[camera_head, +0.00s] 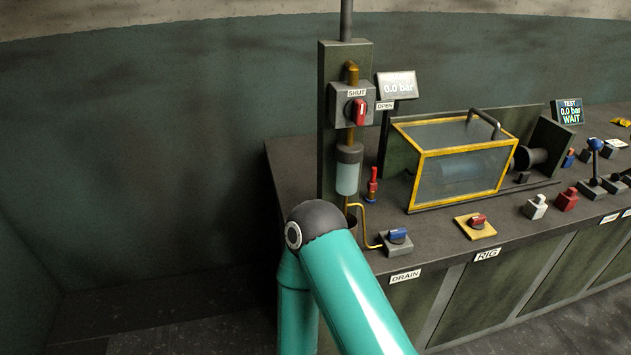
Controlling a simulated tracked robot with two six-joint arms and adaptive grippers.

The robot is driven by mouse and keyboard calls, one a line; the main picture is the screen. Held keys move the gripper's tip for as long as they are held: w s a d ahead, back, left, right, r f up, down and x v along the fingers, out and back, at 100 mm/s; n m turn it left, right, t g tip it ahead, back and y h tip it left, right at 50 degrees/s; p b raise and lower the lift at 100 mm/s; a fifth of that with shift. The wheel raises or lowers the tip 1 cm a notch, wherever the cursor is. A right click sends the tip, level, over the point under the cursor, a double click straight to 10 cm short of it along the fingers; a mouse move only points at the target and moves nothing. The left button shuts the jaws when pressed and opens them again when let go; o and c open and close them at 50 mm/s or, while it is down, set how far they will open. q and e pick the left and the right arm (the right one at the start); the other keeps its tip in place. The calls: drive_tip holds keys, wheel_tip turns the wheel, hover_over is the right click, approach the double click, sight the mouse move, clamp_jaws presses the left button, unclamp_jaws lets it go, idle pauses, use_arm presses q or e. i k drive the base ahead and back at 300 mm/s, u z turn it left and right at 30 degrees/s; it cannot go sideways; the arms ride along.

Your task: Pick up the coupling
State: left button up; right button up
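I cannot clearly identify the coupling. A small upright red fitting with a blue base (372,184) stands on the bench between the filter column and the glazed box, and I cannot tell whether it is the coupling. A teal arm of mine with a dark joint rises from the bottom and covers part of the bench's left front. Neither gripper shows in this view.
Several small blocks and levers stand at right. The left floor is clear.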

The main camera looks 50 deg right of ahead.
sight(372, 184)
drive_tip(key=u, duration=0.35)
drive_tip(key=k, duration=1.45)
drive_tip(key=z, duration=0.8)
drive_tip(key=i, duration=0.8)
drive_tip(key=z, duration=0.05)
